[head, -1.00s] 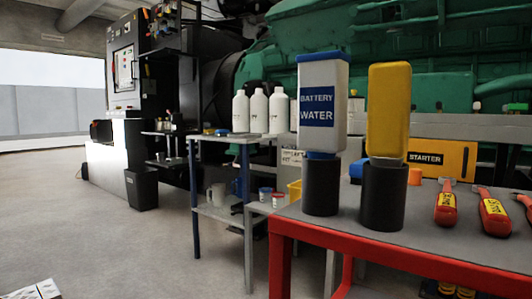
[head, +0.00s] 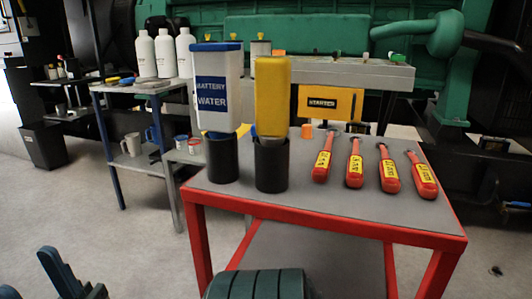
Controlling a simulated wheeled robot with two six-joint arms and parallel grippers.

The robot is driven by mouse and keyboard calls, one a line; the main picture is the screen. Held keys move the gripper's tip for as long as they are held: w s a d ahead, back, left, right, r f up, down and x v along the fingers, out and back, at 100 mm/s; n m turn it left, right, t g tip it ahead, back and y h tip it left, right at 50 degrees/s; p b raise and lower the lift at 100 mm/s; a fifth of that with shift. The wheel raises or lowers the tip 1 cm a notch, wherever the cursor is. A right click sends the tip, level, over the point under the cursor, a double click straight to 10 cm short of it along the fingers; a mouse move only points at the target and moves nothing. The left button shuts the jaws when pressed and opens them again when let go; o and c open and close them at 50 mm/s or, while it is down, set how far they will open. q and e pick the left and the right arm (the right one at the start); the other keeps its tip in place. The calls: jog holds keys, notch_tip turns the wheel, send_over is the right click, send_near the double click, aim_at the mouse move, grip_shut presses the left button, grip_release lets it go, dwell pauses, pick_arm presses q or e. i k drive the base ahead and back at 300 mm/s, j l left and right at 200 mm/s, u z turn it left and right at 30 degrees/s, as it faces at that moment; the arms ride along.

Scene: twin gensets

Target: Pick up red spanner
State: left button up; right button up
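Several red-handled tools with yellow labels lie side by side on the grey top of the red-framed table, heads away from me: the leftmost (head: 323,163), the second (head: 355,168), the third (head: 389,173) and the rightmost (head: 422,178). Their heads are small and dark, so I cannot tell which is the red spanner. A dark ribbed part of my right gripper (head: 254,284) shows at the bottom edge, in front of and below the tabletop, apart from the tools. Dark finger-like parts of my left gripper (head: 70,274) show at bottom left, over the floor. The fingertips are mostly cut off.
A white battery water bottle (head: 217,92) and a yellow bottle (head: 272,95) stand in black holders at the table's left. A yellow starter box (head: 330,103) is behind. The front of the tabletop (head: 330,209) is clear. A side table (head: 140,90) holds white bottles.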

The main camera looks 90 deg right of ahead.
aim_at(355, 172)
jog(key=j+z, duration=0.1)
jog(key=z, duration=0.35)
jog(key=k+z, duration=0.15)
jog(key=z, duration=0.3)
jog(key=k+j+z, duration=0.1)
jog(key=z, duration=0.35)
jog(key=k+z, duration=0.1)
jog(key=z, duration=0.35)
